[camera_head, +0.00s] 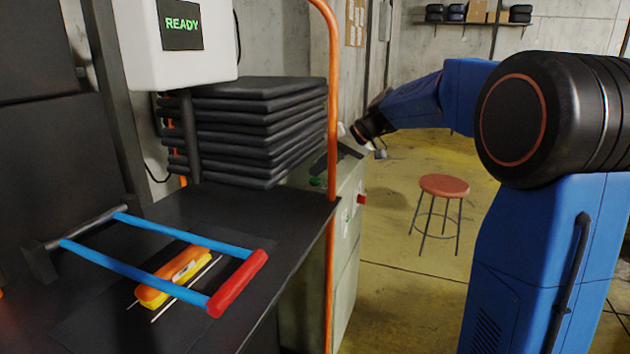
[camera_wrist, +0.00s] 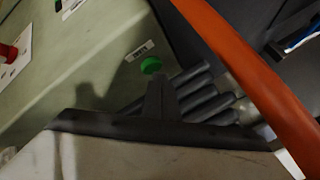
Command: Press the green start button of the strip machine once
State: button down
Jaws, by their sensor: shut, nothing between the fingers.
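The green start button (camera_wrist: 151,65) sits on the pale green machine housing (camera_wrist: 95,60), with a small white label beside it. In the head view the green button (camera_head: 316,182) shows at the top of the cabinet, behind the orange post. My gripper (camera_wrist: 157,82) is shut and empty, and its dark tip points at the button from just below it in the wrist view. In the head view my gripper (camera_head: 328,165) is close above the button. I cannot tell whether the tip touches it.
An orange post (camera_head: 333,110) stands right beside my gripper and crosses the wrist view (camera_wrist: 245,75). A red button (camera_head: 361,199) is on the cabinet's side. A stack of black slabs (camera_head: 250,120), a READY screen (camera_head: 182,24) and a blue-framed press (camera_head: 140,268) are left. A stool (camera_head: 444,186) stands right.

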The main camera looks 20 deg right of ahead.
aim_at(319, 180)
jog(key=shift+f, duration=0.45)
dwell(0.6)
jog(key=shift+r, duration=0.85)
jog(key=shift+r, duration=2.5)
